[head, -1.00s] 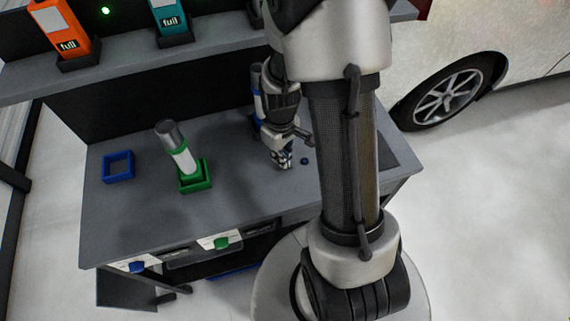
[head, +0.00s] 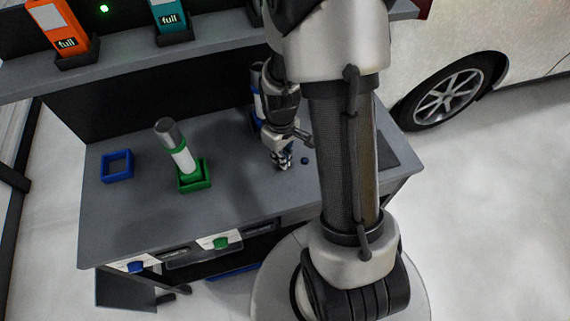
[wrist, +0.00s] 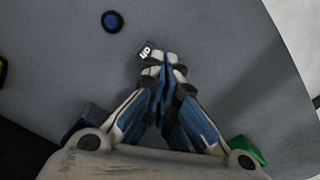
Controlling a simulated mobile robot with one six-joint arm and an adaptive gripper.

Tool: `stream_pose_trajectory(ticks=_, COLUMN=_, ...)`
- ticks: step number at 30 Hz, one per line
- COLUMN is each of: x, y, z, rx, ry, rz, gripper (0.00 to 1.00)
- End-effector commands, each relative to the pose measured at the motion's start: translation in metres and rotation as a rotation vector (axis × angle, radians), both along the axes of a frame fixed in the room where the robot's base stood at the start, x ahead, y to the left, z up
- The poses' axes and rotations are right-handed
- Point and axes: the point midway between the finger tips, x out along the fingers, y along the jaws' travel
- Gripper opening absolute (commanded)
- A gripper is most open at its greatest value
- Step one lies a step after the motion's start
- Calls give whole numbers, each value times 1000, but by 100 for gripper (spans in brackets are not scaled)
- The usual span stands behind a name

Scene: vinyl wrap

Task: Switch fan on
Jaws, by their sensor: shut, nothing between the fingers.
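My gripper (head: 283,165) points down at the right part of the grey workbench (head: 235,222). In the wrist view its fingers (wrist: 164,65) are shut together with nothing between them. A small dark piece with a white marking that looks like "on" (wrist: 146,51) shows right beside the fingertips; the fingers partly hide it, and I cannot tell if they touch it. A round blue button (head: 305,161) lies on the bench just right of the gripper; it also shows at the upper left of the wrist view (wrist: 112,21). I cannot make out a fan.
A green holder (head: 195,183) with a tilted white-and-grey cylinder (head: 180,153) and an empty blue square holder (head: 117,167) stand to the left. A shelf (head: 225,50) overhangs the back. A car (head: 500,45) stands right.

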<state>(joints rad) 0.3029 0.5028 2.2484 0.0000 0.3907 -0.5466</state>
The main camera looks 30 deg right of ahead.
Motion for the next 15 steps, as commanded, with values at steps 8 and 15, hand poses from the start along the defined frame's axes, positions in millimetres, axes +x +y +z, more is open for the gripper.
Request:
stream_pose_trajectory(ticks=8, x=0, y=0, z=-5, rx=0, ry=0, rz=0, gripper=0)
stream_pose_trajectory(ticks=15, x=0, y=0, z=-8, rx=0, ry=0, rz=0, gripper=0)
